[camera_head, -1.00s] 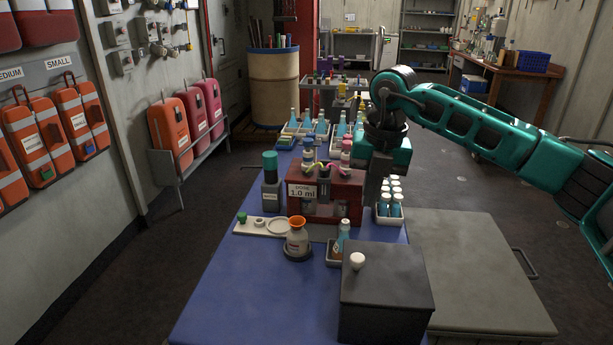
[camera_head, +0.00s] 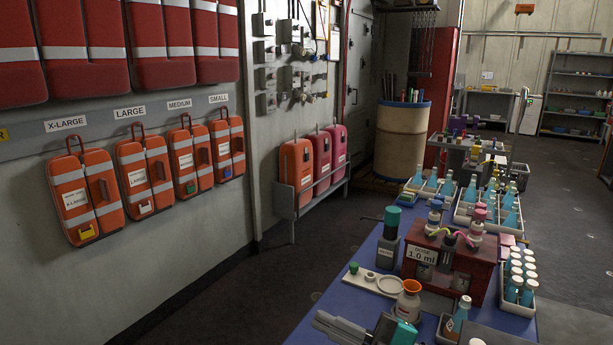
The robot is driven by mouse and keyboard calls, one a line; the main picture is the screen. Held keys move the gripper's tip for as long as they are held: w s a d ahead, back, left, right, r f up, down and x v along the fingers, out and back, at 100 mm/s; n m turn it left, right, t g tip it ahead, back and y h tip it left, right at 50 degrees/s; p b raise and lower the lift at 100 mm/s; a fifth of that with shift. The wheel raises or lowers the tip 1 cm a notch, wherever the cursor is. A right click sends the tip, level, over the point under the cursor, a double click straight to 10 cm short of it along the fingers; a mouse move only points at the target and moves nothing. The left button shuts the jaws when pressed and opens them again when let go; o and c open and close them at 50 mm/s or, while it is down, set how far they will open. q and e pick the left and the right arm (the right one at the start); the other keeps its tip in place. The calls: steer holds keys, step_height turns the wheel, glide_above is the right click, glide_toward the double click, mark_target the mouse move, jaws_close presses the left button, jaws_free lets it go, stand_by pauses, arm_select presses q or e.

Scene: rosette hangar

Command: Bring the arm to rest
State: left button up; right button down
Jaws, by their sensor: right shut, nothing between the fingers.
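My right gripper (camera_head: 330,323) shows at the bottom edge, its grey fingers pointing left over the near part of the blue table (camera_head: 345,293). It is shut and empty. A bit of its teal body shows beside the fingers, and the rest of the hand is cut off by the frame. My left gripper is not in view.
Close to my gripper are an orange-necked jar (camera_head: 408,302), a white tray with round wells (camera_head: 378,281) and a grey bottle with a green cap (camera_head: 389,240). A red dosing stand (camera_head: 450,268) and a bottle rack (camera_head: 518,295) stand farther right. The floor left of the table is clear.

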steer(key=s+d+f+m+t+h, duration=0.2)
steer(key=d+f+m+t+h, duration=0.65)
steer(key=f+m+h, duration=0.5)
steer(key=s+d+f+m+g+h, duration=0.3)
steer(key=s+d+f+m+g, duration=0.2)
steer(key=s+f, duration=0.6)
steer(key=shift+d+f+m+g, duration=0.2)
steer(key=shift+f+m+g, duration=0.4)
steer(key=shift+m, duration=0.65)
steer(key=shift+f, duration=0.1)
